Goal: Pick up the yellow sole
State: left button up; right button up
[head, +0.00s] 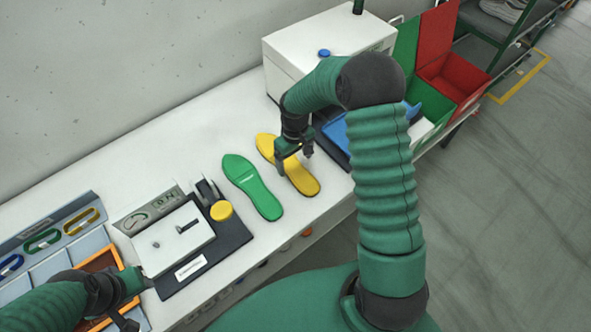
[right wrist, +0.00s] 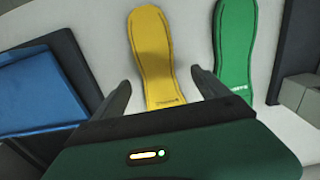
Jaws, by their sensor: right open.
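The yellow sole (head: 303,180) lies flat on the white table, to the right of a green sole (head: 252,186). My right gripper (head: 294,158) is over the middle of the yellow sole and hides part of it. In the right wrist view the yellow sole (right wrist: 151,55) runs up from between the two open fingers (right wrist: 162,88), and the green sole (right wrist: 235,50) lies to its right, outside the fingers. I cannot tell the exact height of the fingers above the sole. My left gripper (head: 128,322) is at the lower left, near an orange-rimmed tray, with its fingers partly cut off.
A blue tray (head: 336,133) stands right of the yellow sole; it also shows in the right wrist view (right wrist: 35,85). A white box machine (head: 300,62) is behind. A fixture with a yellow knob (head: 221,210) stands left of the green sole. Green and red bins (head: 455,75) are at the far right.

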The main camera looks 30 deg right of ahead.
aim_at(296, 170)
jog(key=f, duration=0.3)
jog(key=f+p, duration=0.1)
jog(key=shift+w+d+f, duration=0.15)
jog(key=shift+d, duration=0.2)
jog(key=shift+f, duration=0.35)
jog(key=shift+a, duration=0.15)
jog(key=c, duration=1.7)
jog(key=shift+r, duration=0.15)
